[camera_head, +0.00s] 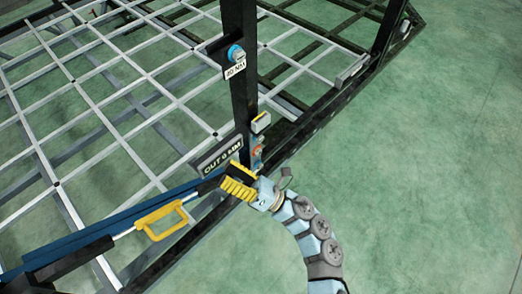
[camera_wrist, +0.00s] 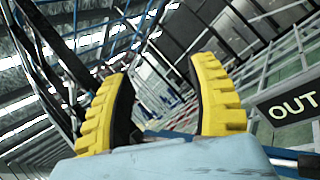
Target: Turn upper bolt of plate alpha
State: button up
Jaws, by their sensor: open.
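A dark upright post (camera_head: 238,100) rises from the frame. A blue round bolt head (camera_head: 236,53) sits high on it, with a small torque label (camera_head: 235,71) just below. A small blue-and-red fitting (camera_head: 257,153) sits lower on the post. No marking naming plate alpha is readable. My gripper (camera_head: 238,184), with ribbed yellow fingers, is near the post's foot, well below the blue bolt. In the wrist view my gripper (camera_wrist: 162,82) is open and empty, its fingers wide apart. No bolt shows between them.
A yellow handle (camera_head: 163,220) on a rod lies to the left. A grey lattice (camera_head: 110,85) fills the left. Green floor (camera_head: 430,170) is clear on the right.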

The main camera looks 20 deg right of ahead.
jog(key=w+d+f+n+h+b, duration=0.3)
jog(key=d+f+n+h+b, duration=0.15)
jog(key=d+f+b, duration=0.65)
jog(key=n+t+h+b, duration=0.1)
jog(key=n+h+b, duration=0.3)
jog(key=h+b, duration=0.15)
send_near(262, 140)
jog(key=b+x, duration=0.2)
jog(key=x, duration=0.8)
jog(key=shift+w+a+r+b, duration=0.15)
jog(key=shift+b, duration=0.25)
jog(key=shift+m, duration=0.25)
grip_shut()
